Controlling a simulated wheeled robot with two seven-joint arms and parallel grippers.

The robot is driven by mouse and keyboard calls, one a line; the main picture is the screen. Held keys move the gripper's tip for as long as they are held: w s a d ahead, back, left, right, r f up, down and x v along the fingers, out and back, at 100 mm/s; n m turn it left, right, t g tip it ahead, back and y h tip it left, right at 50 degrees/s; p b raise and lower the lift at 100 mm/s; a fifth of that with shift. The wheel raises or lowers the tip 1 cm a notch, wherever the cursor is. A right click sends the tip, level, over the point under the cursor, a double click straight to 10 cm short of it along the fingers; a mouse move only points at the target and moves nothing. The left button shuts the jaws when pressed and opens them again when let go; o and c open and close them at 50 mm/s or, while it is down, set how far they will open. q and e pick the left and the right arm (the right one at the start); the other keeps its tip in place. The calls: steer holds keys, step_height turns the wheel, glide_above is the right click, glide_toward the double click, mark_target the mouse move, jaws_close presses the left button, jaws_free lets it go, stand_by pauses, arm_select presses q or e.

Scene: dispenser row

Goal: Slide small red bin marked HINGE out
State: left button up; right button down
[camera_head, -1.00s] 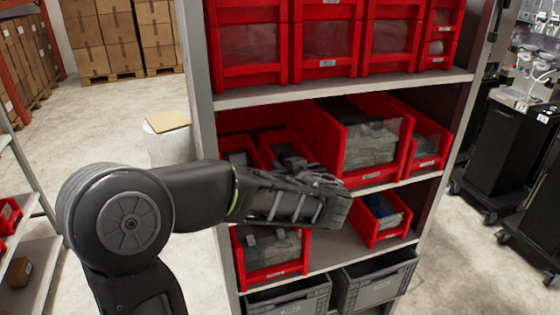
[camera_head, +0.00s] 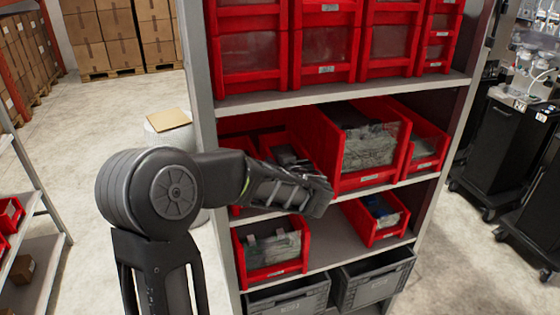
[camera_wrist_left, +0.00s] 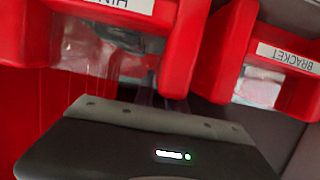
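The small red bin marked HINGE (camera_wrist_left: 182,48) fills the upper middle of the left wrist view, its white label upside down and cut by the top edge. Its clear front shows grey contents. In the head view its front is mostly hidden behind my left gripper (camera_head: 300,182), which is at the middle shelf. In the left wrist view the gripper's dark palm is close to the bin front, with dark finger parts reaching towards it. The fingertips are hidden, so I cannot tell whether they are open or touch the bin. My right gripper is out of view.
A red bin marked BRACKET (camera_wrist_left: 225,60) is beside the HINGE bin. A large red bin (camera_head: 365,180) stands to the right on the same shelf. Smaller red bins (camera_head: 275,270) sit on the shelf below. Grey crates (camera_head: 375,282) are lowest. A shelf upright (camera_head: 200,75) is at left.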

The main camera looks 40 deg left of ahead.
arm_select(q)
steer(key=shift+w+a+f, duration=0.2)
steer(key=shift+w+a, duration=0.2)
steer(key=shift+a, duration=0.2)
steer(key=shift+c, duration=0.5)
jaws_close()
stand_by(0.6)
